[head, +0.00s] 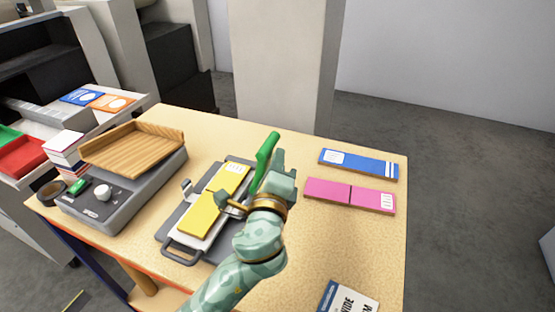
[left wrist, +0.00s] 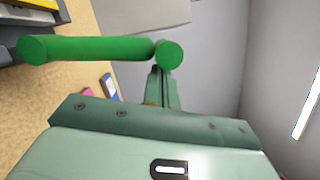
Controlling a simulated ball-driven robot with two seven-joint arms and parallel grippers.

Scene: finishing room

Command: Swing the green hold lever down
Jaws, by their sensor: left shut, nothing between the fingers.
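The green hold lever (head: 265,160) stands raised, slanting up from the right side of a grey clamp device (head: 180,247) on the table. A yellow card piece (head: 203,213) lies on the device, with a second yellow piece beyond it. My left gripper (head: 279,156) is shut and empty, just right of the lever's upper part. In the left wrist view the lever (left wrist: 95,49) runs across the upper left, its rounded end just above my shut fingers (left wrist: 162,88). I cannot tell whether they touch it. The lever's foot is partly hidden. My right gripper is out of view.
A grey machine (head: 110,205) with a wooden tray (head: 130,150) stands left of the device. Blue (head: 358,163) and pink (head: 350,195) strips lie to the right. A printed booklet (head: 347,298) lies at the front edge. The table's right front is mostly clear.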

